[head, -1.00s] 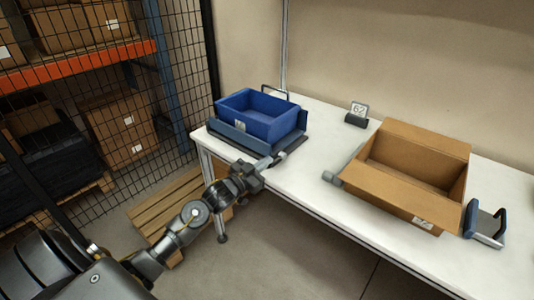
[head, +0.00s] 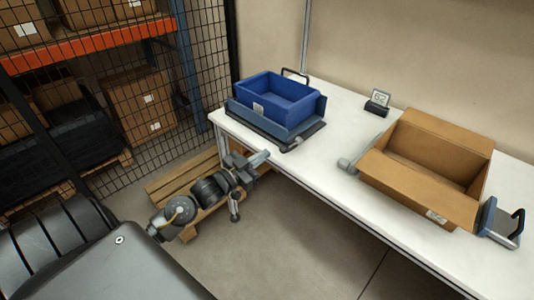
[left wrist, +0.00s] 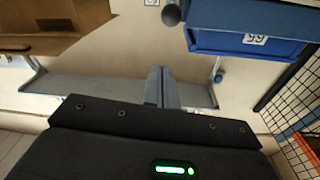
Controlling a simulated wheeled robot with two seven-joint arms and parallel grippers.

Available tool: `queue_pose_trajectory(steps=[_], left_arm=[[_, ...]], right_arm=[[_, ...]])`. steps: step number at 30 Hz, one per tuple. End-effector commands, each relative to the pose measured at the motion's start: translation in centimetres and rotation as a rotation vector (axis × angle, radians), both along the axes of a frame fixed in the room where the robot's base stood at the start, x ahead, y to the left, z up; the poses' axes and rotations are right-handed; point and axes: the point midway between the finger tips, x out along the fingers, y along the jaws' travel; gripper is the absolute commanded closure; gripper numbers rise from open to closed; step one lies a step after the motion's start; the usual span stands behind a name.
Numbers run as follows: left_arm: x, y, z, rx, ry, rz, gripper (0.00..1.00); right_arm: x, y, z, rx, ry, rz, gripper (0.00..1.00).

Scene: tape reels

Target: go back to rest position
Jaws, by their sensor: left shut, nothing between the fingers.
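My left gripper (head: 258,160) is shut and empty in the head view. It is at the front edge of the white table (head: 334,168), in front of the blue bin. Its closed fingers also show in the left wrist view (left wrist: 161,88). My right gripper is not in view.
A blue bin (head: 255,108) sits in a holder at the table's left end. An open, empty-looking cardboard box (head: 412,191) stands on the right, with a small number sign (head: 378,101) behind. A wooden pallet (head: 168,187) lies on the floor; a mesh fence (head: 211,62) stands at left.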

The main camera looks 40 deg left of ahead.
Motion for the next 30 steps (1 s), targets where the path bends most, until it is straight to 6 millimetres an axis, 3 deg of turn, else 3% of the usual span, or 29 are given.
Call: queue_pose_trajectory(steps=[11,14,17,18,22,26,30], left_arm=[[0.1,0.2,-0.2,0.041,-0.003,0.009,1.0],[0.7,2.1,-3.5,0.085,0.061,0.057,1.0],[0.8,4.4,-9.7,0.117,0.177,0.117,1.0],[0.5,5.2,-12.7,0.127,0.236,0.142,1.0],[-2.0,6.9,-23.0,0.151,0.436,0.205,1.0],[-6.5,7.2,-32.7,0.172,0.637,0.243,1.0],[-13.3,6.1,-42.0,0.191,0.853,0.26,1.0]], right_arm=[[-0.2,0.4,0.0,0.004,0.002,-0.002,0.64],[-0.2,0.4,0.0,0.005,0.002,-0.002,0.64],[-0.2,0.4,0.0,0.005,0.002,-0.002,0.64],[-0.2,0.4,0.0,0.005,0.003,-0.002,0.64],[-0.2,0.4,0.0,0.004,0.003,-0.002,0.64],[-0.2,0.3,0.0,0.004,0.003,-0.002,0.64],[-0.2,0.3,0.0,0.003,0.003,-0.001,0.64]])
